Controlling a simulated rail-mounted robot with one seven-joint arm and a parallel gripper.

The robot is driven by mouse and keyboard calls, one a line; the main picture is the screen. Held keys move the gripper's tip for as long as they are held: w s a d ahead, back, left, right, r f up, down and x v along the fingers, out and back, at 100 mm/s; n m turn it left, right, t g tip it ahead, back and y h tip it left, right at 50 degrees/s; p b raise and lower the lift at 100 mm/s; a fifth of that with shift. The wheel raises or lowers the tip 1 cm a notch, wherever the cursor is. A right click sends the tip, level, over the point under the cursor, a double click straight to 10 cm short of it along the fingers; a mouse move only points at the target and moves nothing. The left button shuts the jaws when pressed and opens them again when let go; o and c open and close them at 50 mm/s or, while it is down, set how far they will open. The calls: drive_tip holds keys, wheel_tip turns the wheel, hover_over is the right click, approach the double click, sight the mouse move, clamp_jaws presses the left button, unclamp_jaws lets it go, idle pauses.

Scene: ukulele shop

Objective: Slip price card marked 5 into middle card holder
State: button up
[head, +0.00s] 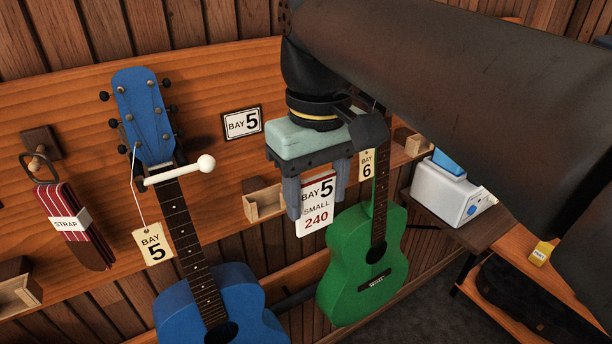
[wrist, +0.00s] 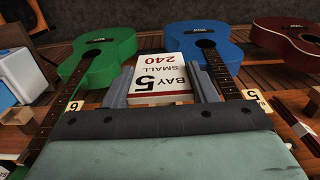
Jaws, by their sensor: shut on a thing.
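The price card (head: 316,218) is white, with "BAY 5 SMALL" in black and "240" in red. My gripper (head: 316,205) is shut on it, and the card hangs between the two grey fingers, facing the head camera. In the wrist view the card (wrist: 160,72) lies between the fingertips (wrist: 158,66) and reads upside down. The middle card holder (head: 265,203), a small open wooden box on the wall board, is just left of my gripper in the head view. The card appears apart from it, though depth is hard to judge. A "BAY 5" plaque (head: 242,123) is above this holder.
A green ukulele (head: 345,270) hangs close behind and right of the card. A blue ukulele (head: 225,295) with a "BAY 5" tag (head: 153,244) hangs left on a white-tipped peg (head: 205,164). Other wooden holders are at left (head: 17,291) and right (head: 416,144). A strap (head: 72,222) hangs far left.

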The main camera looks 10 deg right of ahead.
drive_tip(key=shift+w+a+p, duration=1.4)
drive_tip(key=shift+w+a, duration=0.25)
drive_tip(key=shift+w, duration=2.5)
drive_tip(key=shift+w+a+p, duration=1.35)
drive_tip(key=shift+w+a, duration=0.25)
drive_tip(key=shift+w, duration=2.5)
drive_tip(key=shift+f+b, duration=3.3)
drive_tip(key=shift+f, duration=1.25)
drive_tip(key=o, duration=1)
